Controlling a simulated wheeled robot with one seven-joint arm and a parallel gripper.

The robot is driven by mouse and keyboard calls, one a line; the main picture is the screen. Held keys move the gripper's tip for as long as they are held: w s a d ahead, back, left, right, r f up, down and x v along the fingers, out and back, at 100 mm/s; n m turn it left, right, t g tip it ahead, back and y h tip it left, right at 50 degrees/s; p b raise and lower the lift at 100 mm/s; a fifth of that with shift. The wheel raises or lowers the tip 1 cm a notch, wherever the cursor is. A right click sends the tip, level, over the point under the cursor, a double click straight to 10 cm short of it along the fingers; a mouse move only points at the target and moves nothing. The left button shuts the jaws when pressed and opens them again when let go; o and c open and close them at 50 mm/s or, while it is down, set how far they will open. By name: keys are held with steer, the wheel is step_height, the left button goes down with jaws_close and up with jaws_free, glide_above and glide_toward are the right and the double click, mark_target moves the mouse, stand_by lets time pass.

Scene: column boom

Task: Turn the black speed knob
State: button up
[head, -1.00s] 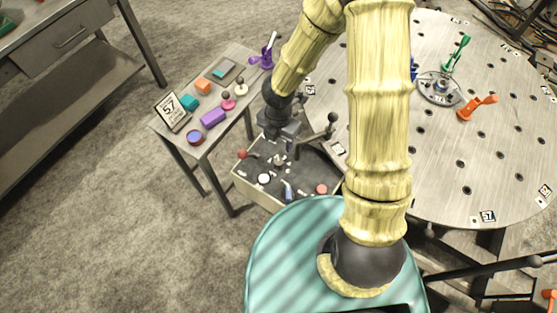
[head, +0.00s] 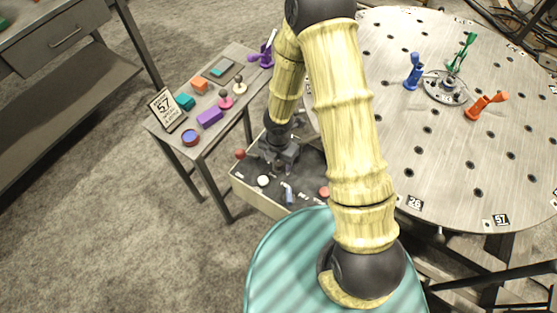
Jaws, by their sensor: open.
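The control panel (head: 243,186) is a box with a dark top and a pale front, standing between the side table and the round table. My gripper (head: 279,167) is low over the back left part of its top, jaws open and pointing down. The black speed knob cannot be made out; the gripper and wrist cover that part of the panel. I cannot tell whether the fingers are around the knob or touch it. In front of the gripper are a white button (head: 263,181), a blue-grey lever (head: 288,193) and a salmon button (head: 324,191).
A red ball (head: 240,154) is at the panel's left edge, close to the gripper. The side table (head: 214,140) at left holds coloured blocks, small knobs and a sign. The round metal table (head: 450,165) with blue, green and orange clamps fills the right. My arm hides the panel's right back.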

steer(key=shift+c, duration=0.5)
steer(key=c, duration=0.9)
steer(key=shift+m, duration=0.4)
steer(key=m, duration=0.3)
steer(key=shift+b, duration=0.4)
steer(key=m, duration=0.4)
steer(key=shift+w+m+b, duration=0.1)
steer(key=shift+m+b, duration=0.2)
steer(key=shift+m, duration=0.1)
steer(key=m, duration=0.4)
steer(key=shift+m, duration=0.3)
steer(key=m, duration=0.4)
steer(key=shift+m, duration=0.3)
